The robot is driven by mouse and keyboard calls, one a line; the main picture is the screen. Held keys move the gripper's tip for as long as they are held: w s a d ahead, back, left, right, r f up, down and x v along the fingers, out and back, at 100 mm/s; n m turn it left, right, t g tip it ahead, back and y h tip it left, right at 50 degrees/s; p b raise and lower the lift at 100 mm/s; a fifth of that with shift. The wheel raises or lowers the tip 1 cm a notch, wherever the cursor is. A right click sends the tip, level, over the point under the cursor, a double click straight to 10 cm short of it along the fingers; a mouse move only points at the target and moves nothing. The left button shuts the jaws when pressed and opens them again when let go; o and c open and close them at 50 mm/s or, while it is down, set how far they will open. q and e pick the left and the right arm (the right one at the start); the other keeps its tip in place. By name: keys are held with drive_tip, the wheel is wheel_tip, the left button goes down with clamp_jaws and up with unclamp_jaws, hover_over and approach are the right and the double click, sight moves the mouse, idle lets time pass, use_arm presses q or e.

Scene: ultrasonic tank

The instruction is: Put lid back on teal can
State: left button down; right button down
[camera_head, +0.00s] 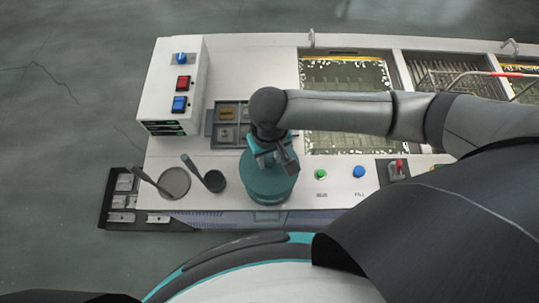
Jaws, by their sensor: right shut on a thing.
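The teal can (268,190) stands near the front edge of the white bench top, left of the green button. My right gripper (275,160) is directly above the can, pointing down, with its jaws over the can's top. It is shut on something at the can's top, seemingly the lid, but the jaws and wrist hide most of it. The can's opening is not visible, and I cannot tell whether the lid is seated or just above the rim. My left gripper is not in view.
Left of the can are a dark round piece (214,181) and a grey round piece (174,183), each with a stick rising from it. A switch box (174,85) stands at back left, a sectioned tray (212,128) behind the can. Tanks (345,75) lie right.

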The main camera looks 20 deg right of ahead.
idle(0.4)
unclamp_jaws()
idle(0.5)
drive_tip(key=shift+r, duration=3.5)
clamp_jaws()
